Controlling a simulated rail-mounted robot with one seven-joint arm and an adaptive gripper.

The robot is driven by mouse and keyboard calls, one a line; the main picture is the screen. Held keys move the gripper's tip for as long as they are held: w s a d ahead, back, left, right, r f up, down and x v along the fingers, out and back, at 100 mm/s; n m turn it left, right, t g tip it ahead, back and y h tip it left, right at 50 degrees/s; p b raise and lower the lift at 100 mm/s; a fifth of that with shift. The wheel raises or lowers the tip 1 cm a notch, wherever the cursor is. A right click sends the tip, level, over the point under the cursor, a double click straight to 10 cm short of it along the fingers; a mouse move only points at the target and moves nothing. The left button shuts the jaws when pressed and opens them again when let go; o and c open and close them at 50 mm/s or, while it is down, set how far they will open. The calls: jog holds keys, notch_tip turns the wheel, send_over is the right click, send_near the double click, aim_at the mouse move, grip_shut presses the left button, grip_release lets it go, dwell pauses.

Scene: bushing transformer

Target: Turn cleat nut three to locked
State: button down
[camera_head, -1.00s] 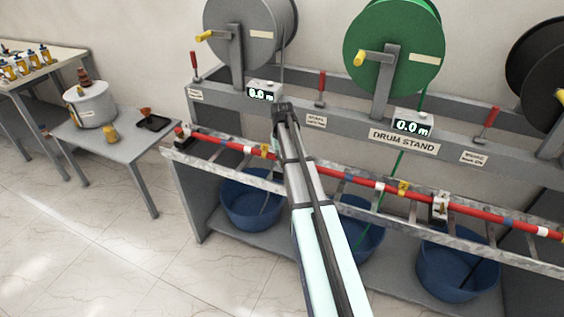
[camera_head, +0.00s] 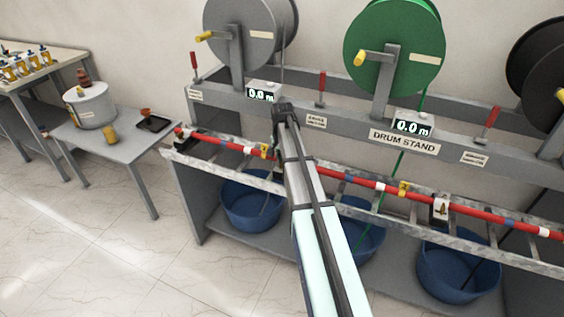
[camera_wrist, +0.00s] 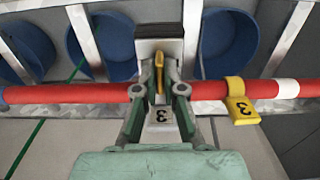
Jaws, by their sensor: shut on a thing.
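In the wrist view, the yellow cleat nut (camera_wrist: 159,73) stands on a pale cleat (camera_wrist: 161,117) marked 3, which sits across the red cable. Its long side runs up and down in this picture, roughly across the cable. My gripper (camera_wrist: 159,89) straddles the nut with a finger on each side and is shut on it. A yellow tag (camera_wrist: 239,103) marked 3 hangs on the red cable (camera_wrist: 85,93) just right of the cleat. In the head view my arm hides this cleat, the nut and the fingers.
The cable runs along a grey ladder rack (camera_head: 370,211) below the drum stand (camera_head: 404,140). Another cleat (camera_head: 440,208) stands further right. Blue tubs (camera_head: 250,200) sit below. A side table (camera_head: 115,148) with a pot stands left, with open floor in front.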

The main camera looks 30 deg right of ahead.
dwell(0.5)
jog(key=c, duration=1.6)
grip_release()
jog(key=shift+o, duration=0.2)
jog(key=shift+r, duration=0.1)
notch_tip(320, 180, up, 12)
